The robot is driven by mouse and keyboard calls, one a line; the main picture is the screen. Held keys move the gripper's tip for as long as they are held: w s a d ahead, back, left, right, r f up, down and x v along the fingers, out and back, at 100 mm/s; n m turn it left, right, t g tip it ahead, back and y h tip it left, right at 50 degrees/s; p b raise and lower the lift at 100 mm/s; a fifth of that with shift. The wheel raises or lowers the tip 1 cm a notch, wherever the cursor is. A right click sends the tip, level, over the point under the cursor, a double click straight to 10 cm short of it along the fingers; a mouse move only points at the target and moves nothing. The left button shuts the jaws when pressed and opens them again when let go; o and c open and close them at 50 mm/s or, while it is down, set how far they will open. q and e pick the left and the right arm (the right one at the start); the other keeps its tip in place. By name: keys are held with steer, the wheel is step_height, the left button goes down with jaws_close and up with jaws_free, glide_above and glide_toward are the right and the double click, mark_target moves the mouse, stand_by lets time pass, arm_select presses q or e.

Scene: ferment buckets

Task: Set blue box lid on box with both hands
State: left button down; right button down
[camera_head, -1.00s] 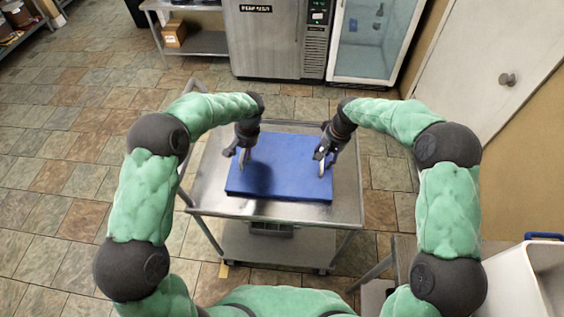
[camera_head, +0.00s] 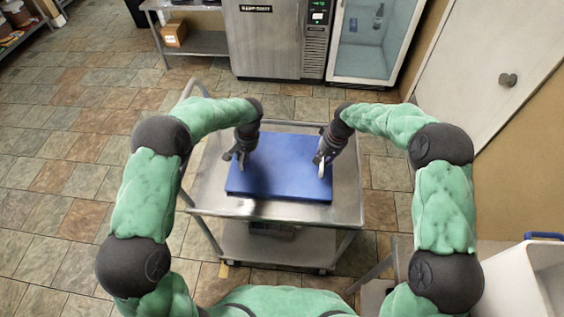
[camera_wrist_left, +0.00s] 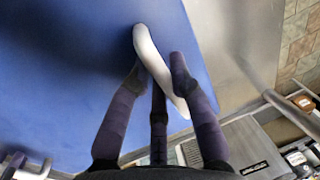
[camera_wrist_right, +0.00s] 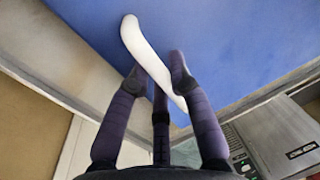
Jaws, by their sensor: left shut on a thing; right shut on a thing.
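The blue lid (camera_head: 280,170) lies flat on the steel cart, a thick blue slab in the head view. My left gripper (camera_head: 238,160) is over its left part and my right gripper (camera_head: 321,160) over its right part. In the left wrist view, a white curved handle (camera_wrist_left: 147,50) on the blue surface (camera_wrist_left: 60,80) runs between my left fingers, which are shut on it. In the right wrist view, a similar white handle (camera_wrist_right: 135,42) runs between my right fingers, also shut. A white open container (camera_head: 540,270) with a blue piece (camera_head: 543,236) at its rim is partly visible at lower right.
The steel cart (camera_head: 345,195) has bare metal around the lid and a lower shelf. A steel appliance (camera_head: 270,45) and a glass-door cabinet (camera_head: 372,45) stand behind it. Tiled floor (camera_head: 60,150) is open to the left. A wall and door are on the right.

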arm_select(q)
steer(key=shift+r, duration=0.1)
arm_select(e)
steer(key=shift+r, duration=0.1)
